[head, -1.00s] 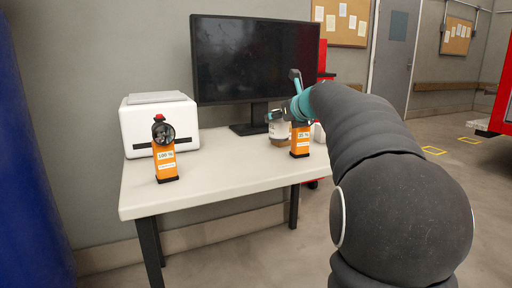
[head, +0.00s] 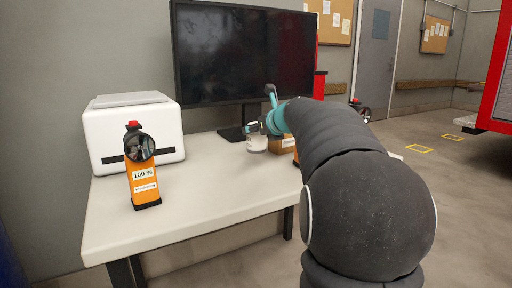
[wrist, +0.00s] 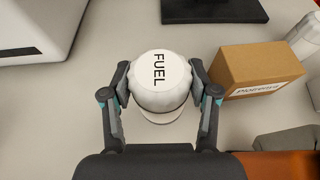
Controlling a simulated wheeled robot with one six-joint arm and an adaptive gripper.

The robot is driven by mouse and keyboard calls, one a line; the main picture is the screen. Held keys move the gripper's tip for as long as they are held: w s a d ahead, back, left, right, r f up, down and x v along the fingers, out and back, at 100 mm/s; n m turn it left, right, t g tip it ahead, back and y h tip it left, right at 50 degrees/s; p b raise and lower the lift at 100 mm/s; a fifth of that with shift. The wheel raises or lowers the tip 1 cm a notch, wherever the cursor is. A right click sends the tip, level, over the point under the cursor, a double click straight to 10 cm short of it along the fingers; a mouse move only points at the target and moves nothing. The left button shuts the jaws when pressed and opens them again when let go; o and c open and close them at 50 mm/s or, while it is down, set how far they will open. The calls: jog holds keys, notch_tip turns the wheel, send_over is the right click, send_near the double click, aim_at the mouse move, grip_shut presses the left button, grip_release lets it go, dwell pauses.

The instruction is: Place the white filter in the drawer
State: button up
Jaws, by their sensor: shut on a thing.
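The white filter (wrist: 160,82) is round, with "FUEL" in black letters on its top. My gripper (wrist: 160,70) is shut on it, one finger on each side, in the wrist view. In the head view the filter (head: 257,143) shows at the end of my teal and dark gripper (head: 262,128), over the right part of the table in front of the monitor. I cannot tell whether its base touches the table. No drawer can be clearly made out.
A cardboard box (wrist: 255,70) stands close right of the filter. An orange thing (wrist: 290,165) is at lower right. On the white table (head: 200,205) are a monitor (head: 245,55), a white machine (head: 133,130) and an orange "100 %" device (head: 143,185). The table's middle is clear.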

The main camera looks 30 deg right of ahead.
aim_at(261, 140)
jog(key=shift+f+b, duration=0.75)
jog(key=shift+f, duration=1.05)
jog(key=shift+f, duration=0.1)
jog(key=o, duration=1.4)
